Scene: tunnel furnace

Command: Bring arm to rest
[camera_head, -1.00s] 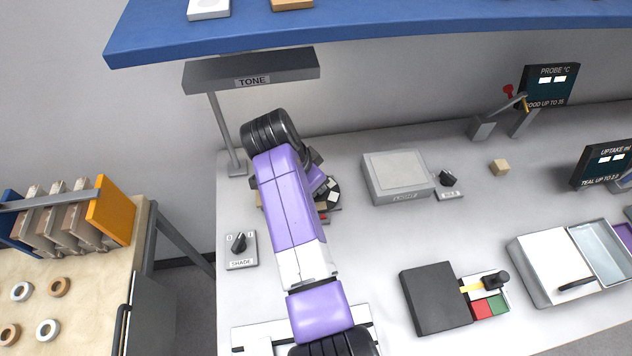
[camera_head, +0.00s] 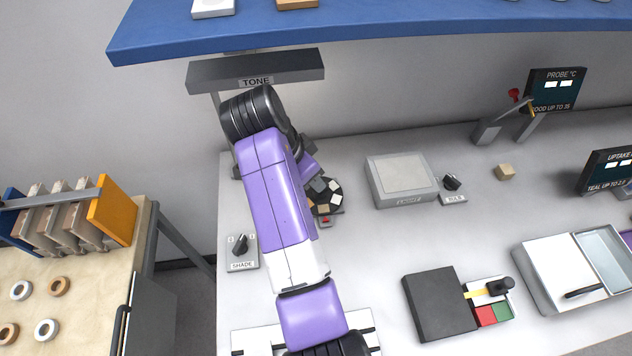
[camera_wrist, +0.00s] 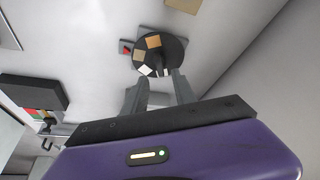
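My gripper shows in the wrist view (camera_wrist: 158,92), with its two grey fingers spread apart. Nothing shows between the fingers. A round dark disc (camera_wrist: 165,48) with several tan, brown and white square pieces lies beyond the fingertips. In the head view my purple and black arm reaches over the left part of the bench (camera_head: 390,255). The gripper end is partly hidden behind my arm, next to the dark disc (camera_head: 334,187) under the TONE sign (camera_head: 256,75).
A SHADE knob (camera_head: 241,245) stands left of my arm. A LIGHT box (camera_head: 402,180) and its knob stand to the right. The blue shelf (camera_head: 350,30) overhangs at the back. A black box (camera_head: 440,302) lies at front right. The bench between the LIGHT box and black box is clear.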

